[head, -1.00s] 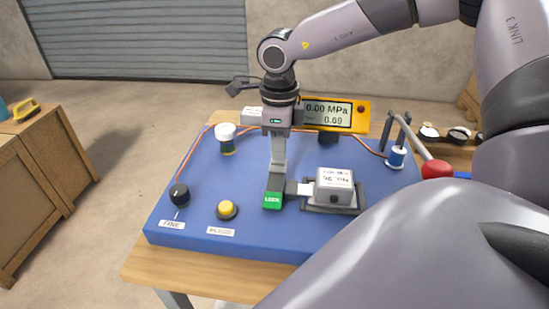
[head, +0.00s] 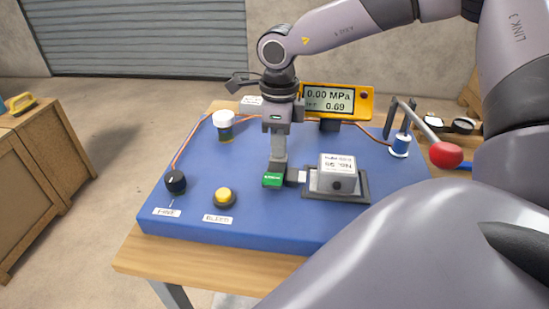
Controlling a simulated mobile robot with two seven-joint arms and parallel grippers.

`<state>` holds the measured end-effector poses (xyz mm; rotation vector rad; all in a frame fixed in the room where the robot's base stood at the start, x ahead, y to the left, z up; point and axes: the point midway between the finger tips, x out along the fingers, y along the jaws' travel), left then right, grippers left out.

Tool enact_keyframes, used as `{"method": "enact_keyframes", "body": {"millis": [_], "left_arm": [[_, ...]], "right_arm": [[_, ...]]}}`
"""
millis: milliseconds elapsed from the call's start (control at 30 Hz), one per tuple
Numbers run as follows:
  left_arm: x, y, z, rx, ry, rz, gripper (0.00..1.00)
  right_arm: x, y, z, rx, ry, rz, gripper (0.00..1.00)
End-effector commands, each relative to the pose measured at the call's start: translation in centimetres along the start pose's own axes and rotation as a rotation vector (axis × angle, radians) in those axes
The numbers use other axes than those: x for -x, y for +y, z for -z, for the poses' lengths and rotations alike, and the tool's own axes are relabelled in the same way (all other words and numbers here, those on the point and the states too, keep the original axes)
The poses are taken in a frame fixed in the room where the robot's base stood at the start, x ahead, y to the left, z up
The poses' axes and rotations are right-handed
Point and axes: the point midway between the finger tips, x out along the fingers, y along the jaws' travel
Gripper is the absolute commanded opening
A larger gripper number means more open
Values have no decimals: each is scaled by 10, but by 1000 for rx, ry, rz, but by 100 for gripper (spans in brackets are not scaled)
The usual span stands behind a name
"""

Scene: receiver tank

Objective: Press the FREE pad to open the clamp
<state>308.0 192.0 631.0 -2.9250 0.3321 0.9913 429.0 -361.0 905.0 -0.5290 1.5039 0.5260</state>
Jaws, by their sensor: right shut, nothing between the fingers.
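My right gripper (head: 278,160) points down, shut and empty, its fingertips at or just behind a green pad (head: 272,180). I cannot tell whether they touch it. The green pad's label is too small to read now. No pad with a readable FREE label shows; the gripper hides the area behind the green pad. A silver block (head: 337,172) with a printed label sits in a dark frame, which looks like the clamp (head: 350,197), right of the green pad. A light bar (head: 300,176) lies between pad and block. My left gripper is not in view.
The blue board (head: 270,222) on a wooden table carries a black knob (head: 175,181), a yellow button (head: 224,196), a white-capped jar (head: 223,120) and a red-ended lever (head: 446,155). A yellow gauge (head: 338,100) stands behind.

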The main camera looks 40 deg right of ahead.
Motion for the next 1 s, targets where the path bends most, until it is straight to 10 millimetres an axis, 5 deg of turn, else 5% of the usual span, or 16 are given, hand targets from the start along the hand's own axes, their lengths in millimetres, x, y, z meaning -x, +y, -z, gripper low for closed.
{"method": "enact_keyframes", "body": {"millis": [800, 1000], "left_arm": [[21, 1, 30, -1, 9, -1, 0], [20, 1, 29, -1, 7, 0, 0]], "right_arm": [[69, 1, 0, 0, 1, -2, 0], [70, 1, 0, 0, 1, -3, 0]]}}
